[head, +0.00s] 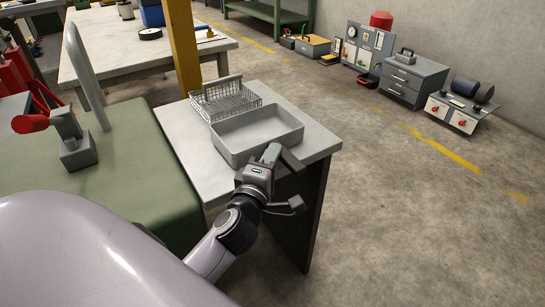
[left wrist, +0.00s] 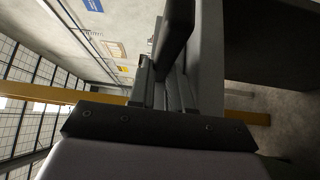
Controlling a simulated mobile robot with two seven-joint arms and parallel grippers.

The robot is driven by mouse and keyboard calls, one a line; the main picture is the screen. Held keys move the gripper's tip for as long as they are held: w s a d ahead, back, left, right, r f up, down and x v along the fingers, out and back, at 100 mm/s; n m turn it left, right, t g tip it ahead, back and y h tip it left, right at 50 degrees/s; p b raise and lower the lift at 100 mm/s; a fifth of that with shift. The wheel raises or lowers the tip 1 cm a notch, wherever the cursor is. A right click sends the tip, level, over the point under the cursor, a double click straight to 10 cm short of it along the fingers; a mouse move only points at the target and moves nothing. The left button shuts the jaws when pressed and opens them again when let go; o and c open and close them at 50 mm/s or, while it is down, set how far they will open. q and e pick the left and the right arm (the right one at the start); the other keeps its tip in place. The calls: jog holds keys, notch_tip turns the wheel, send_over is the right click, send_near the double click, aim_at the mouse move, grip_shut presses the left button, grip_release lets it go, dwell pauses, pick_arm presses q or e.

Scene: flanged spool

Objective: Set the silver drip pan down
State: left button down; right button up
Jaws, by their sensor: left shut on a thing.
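The silver drip pan (head: 243,150) is a shallow, open rectangular tray. In the head view it is over the small grey-topped table (head: 189,155), level and empty. I cannot tell whether its underside touches the table top. My left gripper (head: 274,154) is at the pan's near wall, shut on it. The gripper hides part of that wall. In the left wrist view the dark fingers of my left gripper (left wrist: 172,65) fill the middle, and the pan is hard to make out. My right gripper is in neither view.
A wire basket (head: 222,100) stands behind the pan on the same table. A yellow post (head: 182,45) rises behind the table. A green surface (head: 140,165) adjoins it on the left, with a red-handled device (head: 75,140). Open concrete floor lies to the right.

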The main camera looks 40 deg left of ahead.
pick_arm(q)
jog(key=c, duration=1)
grip_release()
jog(key=shift+r, duration=0.3)
jog(key=v, duration=1.2)
jog(key=d+f+m+t+h, duration=0.1)
jog(key=d+m+t+h, duration=0.1)
jog(key=d+m+h, duration=0.45)
jog(key=s+f+m+g, duration=0.2)
jog(key=f+m+g, duration=0.1)
jog(key=f+m, duration=0.2)
jog(key=s+f+m+g, duration=0.2)
jog(key=f+m+g, duration=0.1)
jog(key=f+m, duration=0.3)
jog(key=s+d+f+m+g+h, duration=0.1)
jog(key=s+f+m+g, duration=0.1)
jog(key=f+m, duration=0.3)
notch_tip(320, 180, down, 5)
jog(key=shift+r+m+g, duration=0.15)
jog(key=shift+m+g, duration=0.1)
jog(key=shift+g, duration=0.45)
